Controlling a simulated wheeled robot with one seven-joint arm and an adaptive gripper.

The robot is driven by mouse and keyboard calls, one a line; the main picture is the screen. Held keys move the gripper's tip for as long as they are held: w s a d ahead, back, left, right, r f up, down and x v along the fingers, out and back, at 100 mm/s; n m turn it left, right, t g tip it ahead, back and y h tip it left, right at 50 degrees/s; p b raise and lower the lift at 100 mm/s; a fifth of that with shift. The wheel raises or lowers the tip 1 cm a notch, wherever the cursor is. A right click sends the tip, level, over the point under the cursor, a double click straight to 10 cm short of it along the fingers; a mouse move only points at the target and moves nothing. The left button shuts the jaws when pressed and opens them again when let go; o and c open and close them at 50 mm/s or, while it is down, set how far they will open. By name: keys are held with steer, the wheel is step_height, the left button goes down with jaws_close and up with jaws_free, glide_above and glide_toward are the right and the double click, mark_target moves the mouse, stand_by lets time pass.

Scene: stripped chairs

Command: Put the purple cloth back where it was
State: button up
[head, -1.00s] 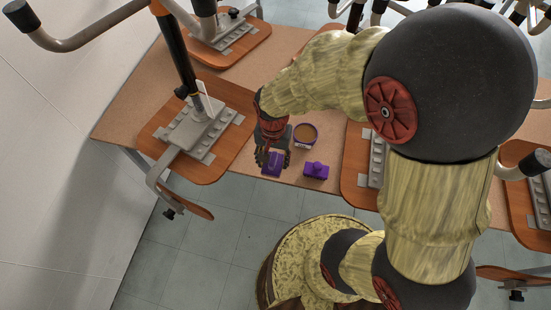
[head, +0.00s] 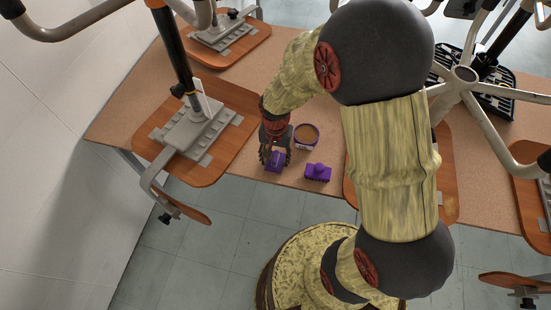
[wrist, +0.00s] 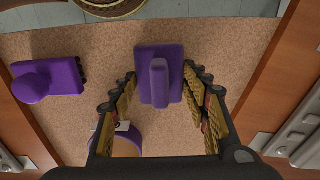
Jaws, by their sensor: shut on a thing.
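The purple cloth (head: 276,160) is near the table's front edge, left of another purple item. In the wrist view it is a flat purple rectangle (wrist: 158,60) with a raised ridge along its middle. My gripper (head: 274,157) is over it, pointing down. In the wrist view the fingers (wrist: 160,84) lie on either side of its near part, and the gripper is shut on it. I cannot tell whether the cloth rests on the table or hangs just above it. The fingers hide part of it in the head view.
A purple block with a round knob (head: 317,172) stands just right of the cloth. A purple-sided tub with a brown top (head: 306,136) stands behind. Chairs lie upturned on the tan table (head: 235,70), their wooden seats (head: 160,160) left and right of my gripper. The front edge is close.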

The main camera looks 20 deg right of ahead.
mark_target(276, 156)
steer(key=o, duration=1)
steer(key=shift+f, duration=0.1)
step_height(276, 156, up, 12)
steer(key=p, duration=0.3)
steer(key=shift+p, duration=0.3)
steer(key=s+r+n+t, duration=0.2)
steer(key=s+r, duration=0.5)
steer(key=r, duration=0.4)
steer(key=s+r+n+t, duration=0.3)
steer(key=s+r+n, duration=0.2)
steer(key=r, duration=0.6)
steer(key=shift+s+r+t, duration=0.2)
steer(key=shift+s+t, duration=0.1)
steer(key=shift+s, duration=0.85)
steer(key=shift+a, duration=0.1)
